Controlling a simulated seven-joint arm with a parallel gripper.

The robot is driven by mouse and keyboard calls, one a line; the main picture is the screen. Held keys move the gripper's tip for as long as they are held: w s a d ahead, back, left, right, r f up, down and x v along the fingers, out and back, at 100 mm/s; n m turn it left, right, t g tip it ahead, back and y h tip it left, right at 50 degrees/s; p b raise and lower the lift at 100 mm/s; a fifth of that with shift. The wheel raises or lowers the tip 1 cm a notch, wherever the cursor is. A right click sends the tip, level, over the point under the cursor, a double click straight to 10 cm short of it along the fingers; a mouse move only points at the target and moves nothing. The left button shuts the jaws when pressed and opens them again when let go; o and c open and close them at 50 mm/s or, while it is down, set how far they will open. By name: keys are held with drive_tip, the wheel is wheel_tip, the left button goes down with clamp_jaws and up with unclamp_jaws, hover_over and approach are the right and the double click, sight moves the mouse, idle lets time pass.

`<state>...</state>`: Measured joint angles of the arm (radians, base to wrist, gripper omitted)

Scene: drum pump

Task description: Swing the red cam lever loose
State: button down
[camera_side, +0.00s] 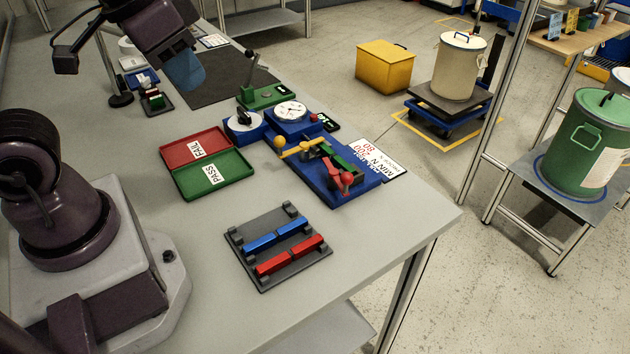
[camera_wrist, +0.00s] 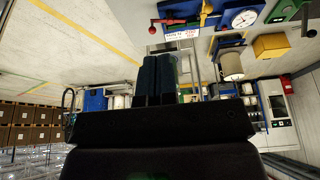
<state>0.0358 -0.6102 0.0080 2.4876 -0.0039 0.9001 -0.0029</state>
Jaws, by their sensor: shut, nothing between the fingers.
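The red cam lever (camera_side: 333,173), with a red ball knob, sits at the front end of the blue fixture (camera_side: 360,185) on the bench. In the wrist view the red lever (camera_wrist: 172,21) shows at the top edge, pointing left. A yellow lever (camera_side: 296,151) with a yellow ball and a green block (camera_side: 345,160) are on the same fixture. My gripper (camera_side: 187,80) is high at the upper left, well away from the lever. In the wrist view my gripper (camera_wrist: 158,60) shows its two dark fingers together, with nothing between them.
A grey rack (camera_side: 240,262) with blue and red bars lies in front. Bare bench lies between rack and fixture.

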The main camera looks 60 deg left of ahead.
drive_tip(key=w+a+f+g, duration=0.3)
drive_tip(key=w+f, duration=0.2)
drive_tip(key=f, duration=0.1)
drive_tip(key=w+d+f+m+h, duration=0.1)
drive_tip(key=w+d+f+m, duration=0.2)
drive_tip(key=w+f, duration=0.4)
drive_tip(key=w+d+f+m+t+h, duration=0.1)
drive_tip(key=w+d+f+m, duration=0.2)
drive_tip(key=w+f, duration=0.4)
drive_tip(key=shift+w+d+f+m, duration=0.35)
drive_tip(key=shift+f+m, duration=0.45)
drive_tip(key=shift+f, duration=0.3)
